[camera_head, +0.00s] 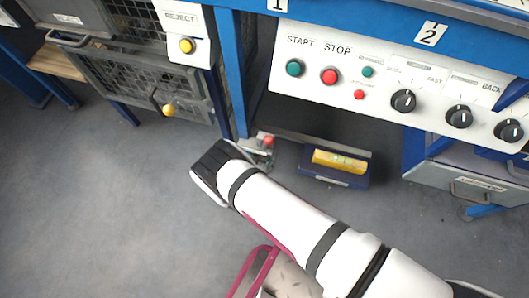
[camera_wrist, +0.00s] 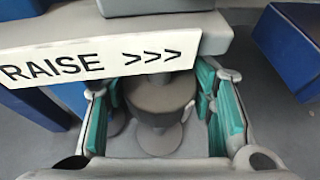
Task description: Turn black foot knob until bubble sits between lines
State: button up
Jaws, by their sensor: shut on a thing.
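The black foot knob (camera_wrist: 158,98) shows dark grey in the wrist view, below a white label plate (camera_wrist: 100,55) reading "RAISE >>>". My gripper (camera_wrist: 165,112) has its teal-padded fingers on the left and right of the knob and is shut on it. The knob's lower part widens into a round foot near the floor. In the head view, my arm hides the knob and the fingers. A yellow spirit level (camera_head: 339,161) sits in a dark blue holder (camera_head: 334,181) under the machine. Its bubble and lines are too small to read.
Blue frame legs (camera_head: 238,80) stand beside the work area. A control panel (camera_head: 395,80) with knobs and buttons overhangs the level. A wire-mesh cage (camera_head: 140,85) is at upper left. A red-topped part (camera_head: 268,141) is near my arm's end. Grey floor at left is clear.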

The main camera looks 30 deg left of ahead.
jog(key=n+y+p, duration=0.2)
jog(key=y, duration=0.1)
jog(key=shift+r+n+g, duration=0.1)
jog(key=shift+n+g, duration=0.2)
jog(key=shift+g, duration=0.1)
jog(key=shift+n+g+y+p, duration=0.3)
jog(key=shift+n+y+p, duration=0.5)
jog(key=shift+p, duration=0.15)
jog(key=shift+y, duration=0.3)
jog(key=o, duration=1.2)
